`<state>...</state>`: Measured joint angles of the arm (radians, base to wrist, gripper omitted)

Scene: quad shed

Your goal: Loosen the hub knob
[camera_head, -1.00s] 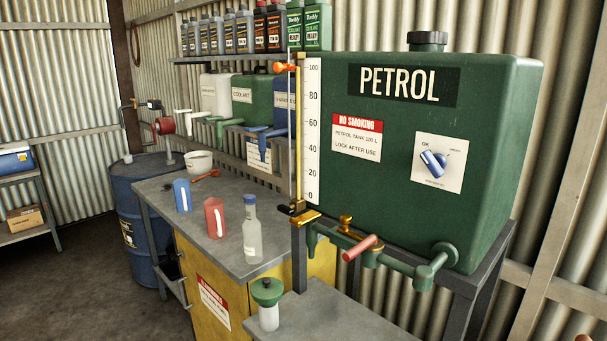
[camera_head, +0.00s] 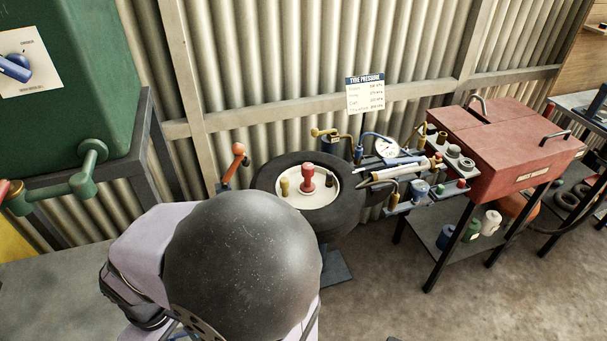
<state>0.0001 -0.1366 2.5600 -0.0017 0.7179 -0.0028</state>
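The wheel (camera_head: 345,207) lies flat with its black tyre around a cream hub disc, right of the petrol tank stand. A red knob (camera_head: 308,176) stands upright at the middle of the hub; I take it as the hub knob. A smaller yellow knob or cap (camera_head: 284,187) stands on the disc to its left. My arm's large dark rounded joint fills the lower middle of the view and hides the near left edge of the tyre. My gripper is not in view, and nothing visible touches the red knob.
An orange-handled lever (camera_head: 237,156) stands left of the tyre. A yellow valve handle (camera_head: 325,133), a round gauge (camera_head: 387,147) and several small tools crowd the tyre's right and back. A red toolbox (camera_head: 505,150) sits on a stand farther right. Concrete floor shows in front.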

